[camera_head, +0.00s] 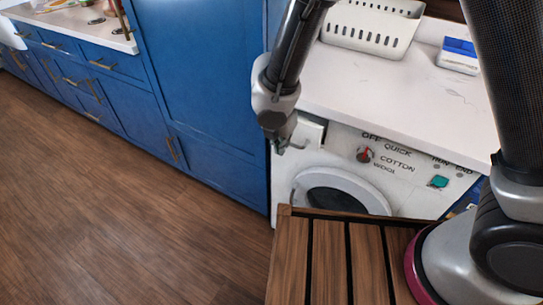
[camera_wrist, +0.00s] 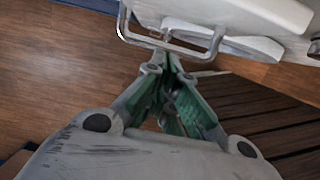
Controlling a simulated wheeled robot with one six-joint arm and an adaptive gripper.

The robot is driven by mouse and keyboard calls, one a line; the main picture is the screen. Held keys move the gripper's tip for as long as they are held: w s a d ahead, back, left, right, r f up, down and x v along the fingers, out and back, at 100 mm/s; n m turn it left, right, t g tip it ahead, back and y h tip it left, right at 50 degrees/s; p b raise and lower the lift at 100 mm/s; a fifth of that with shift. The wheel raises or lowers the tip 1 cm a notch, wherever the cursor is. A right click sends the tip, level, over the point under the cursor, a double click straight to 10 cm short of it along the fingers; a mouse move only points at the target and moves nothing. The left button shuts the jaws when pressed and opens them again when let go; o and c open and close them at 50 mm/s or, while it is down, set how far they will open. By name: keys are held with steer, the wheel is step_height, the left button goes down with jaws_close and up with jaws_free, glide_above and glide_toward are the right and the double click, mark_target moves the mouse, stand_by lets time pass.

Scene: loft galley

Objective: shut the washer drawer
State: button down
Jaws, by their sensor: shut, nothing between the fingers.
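The washer (camera_head: 400,205) is white and stands under the counter. Its drawer (camera_head: 311,133) is the white block at the upper left of the front, and it appears to stand out a little from the panel. My gripper (camera_head: 284,147) is shut and empty, pointing down at the drawer's left front. It partly hides the drawer, and I cannot tell whether they touch. In the wrist view the closed fingertips (camera_wrist: 165,62) are close to a metal loop handle (camera_wrist: 172,43) in front of white washer parts. I cannot tell whether that handle belongs to the drawer.
The washer's round door (camera_head: 338,197) is below the drawer. A slatted wooden surface (camera_head: 330,260) stands close in front of the washer. Blue cabinets (camera_head: 205,90) are on the left. A white basket (camera_head: 372,27) and a blue-and-white box (camera_head: 459,54) sit on the counter. Wooden floor (camera_head: 120,200) is clear at left.

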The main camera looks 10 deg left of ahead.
mark_target(303, 120)
steer(key=shift+w+d, duration=0.25)
steer(key=shift+w, duration=0.4)
steer(key=shift+w+d, duration=0.3)
steer(key=shift+w, duration=0.4)
steer(key=shift+w+d, duration=0.25)
steer(key=shift+w, duration=0.4)
